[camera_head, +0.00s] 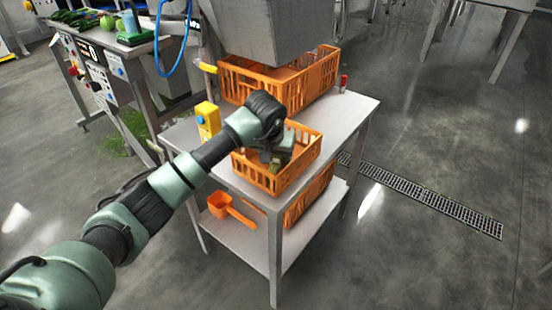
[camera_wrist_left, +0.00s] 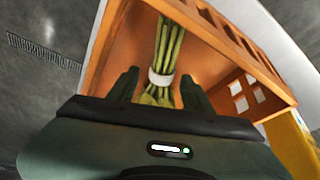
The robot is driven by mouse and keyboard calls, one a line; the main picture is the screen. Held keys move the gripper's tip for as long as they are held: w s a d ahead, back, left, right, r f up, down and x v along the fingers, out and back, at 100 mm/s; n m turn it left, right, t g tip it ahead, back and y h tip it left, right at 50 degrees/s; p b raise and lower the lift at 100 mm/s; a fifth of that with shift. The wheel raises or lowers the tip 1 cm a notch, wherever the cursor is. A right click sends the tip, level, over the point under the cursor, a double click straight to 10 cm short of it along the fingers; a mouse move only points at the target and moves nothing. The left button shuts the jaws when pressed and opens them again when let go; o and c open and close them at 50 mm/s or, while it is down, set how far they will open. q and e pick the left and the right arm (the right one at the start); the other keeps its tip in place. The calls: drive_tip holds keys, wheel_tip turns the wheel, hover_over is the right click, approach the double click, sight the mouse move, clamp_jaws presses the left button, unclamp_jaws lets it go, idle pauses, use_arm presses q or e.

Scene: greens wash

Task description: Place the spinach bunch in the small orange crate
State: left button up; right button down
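The small orange crate (camera_head: 268,180) stands on the table's near part; its wall also shows in the left wrist view (camera_wrist_left: 105,45). The spinach bunch (camera_wrist_left: 168,45), green stems with a white band (camera_wrist_left: 161,78), lies inside the crate in the left wrist view. My left gripper (camera_head: 277,158) reaches down into the crate. In the left wrist view its fingers (camera_wrist_left: 160,88) stand apart on either side of the bunch, with gaps beside the band. The bunch's leaves are mostly hidden. My right gripper is not in view.
A larger orange crate (camera_head: 262,84) stands behind, under a grey metal hopper (camera_head: 265,30). A yellow box (camera_head: 207,119) is left of the small crate. The lower shelf holds an orange scoop (camera_head: 222,206) and another orange crate (camera_head: 308,196).

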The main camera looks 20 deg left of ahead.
use_arm(q)
drive_tip(key=shift+r, duration=0.25)
drive_tip(key=p+v, duration=0.8)
drive_tip(key=v, duration=0.3)
drive_tip(key=shift+s+r, duration=0.2)
drive_tip(key=shift+r, duration=0.15)
drive_tip(key=shift+a, duration=0.1)
